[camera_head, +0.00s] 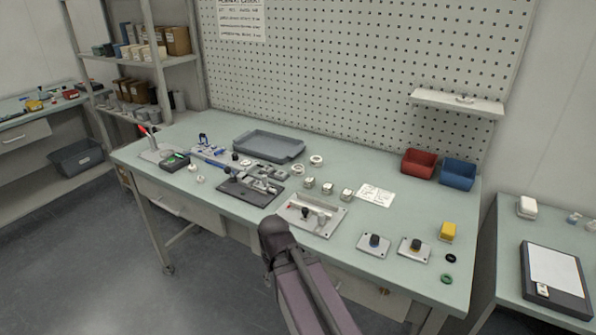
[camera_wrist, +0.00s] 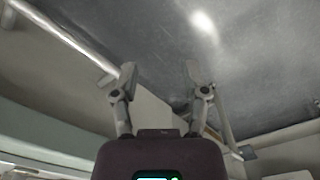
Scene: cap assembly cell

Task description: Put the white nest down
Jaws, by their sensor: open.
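My gripper (camera_wrist: 163,72) shows in the wrist view with its two fingers apart and nothing between them. Behind the fingers are grey floor and the underside of furniture, so it is away from the bench top. In the head view my arm rises in front of the bench, and the gripper itself cannot be made out. I cannot tell which item is the white nest. Pale candidates on the bench are a ring (camera_head: 316,160), a second ring (camera_head: 298,171) and a light fixture plate (camera_head: 327,226).
A pegboard stands behind. Some bench surface near the front right is clear.

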